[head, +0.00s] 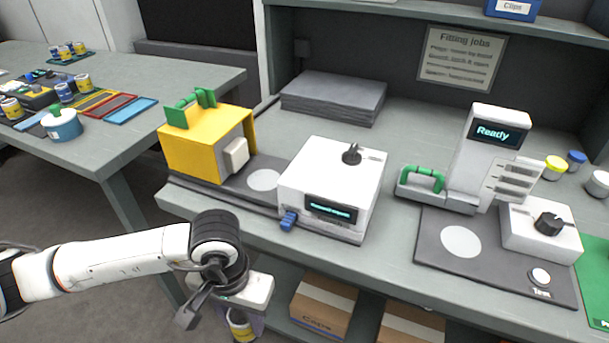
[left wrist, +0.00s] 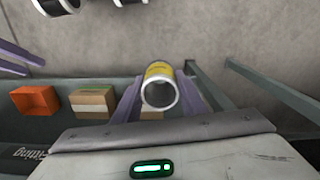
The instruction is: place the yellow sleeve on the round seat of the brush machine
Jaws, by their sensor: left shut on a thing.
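The yellow sleeve (head: 241,328) is a short, open-ended cylinder with a yellow band, low at the bottom of the head view. My left gripper (head: 244,314) is shut on it; in the left wrist view the sleeve (left wrist: 158,71) sits between the two purple fingers. It is in front of the bench and below its top. Two machines have pale round seats: the left one (head: 265,180) is beside a yellow housing (head: 190,152), the right one (head: 461,241) below a "Ready" screen. I cannot tell which is the brush machine. Both seats look empty. My right gripper is not seen.
A white control box (head: 322,187) with a knob stands right of the left seat. A green handle (head: 423,178) is near the right machine. Cartons (head: 322,306) sit on the shelf under the bench. A side table (head: 100,150) holds more sleeves and trays.

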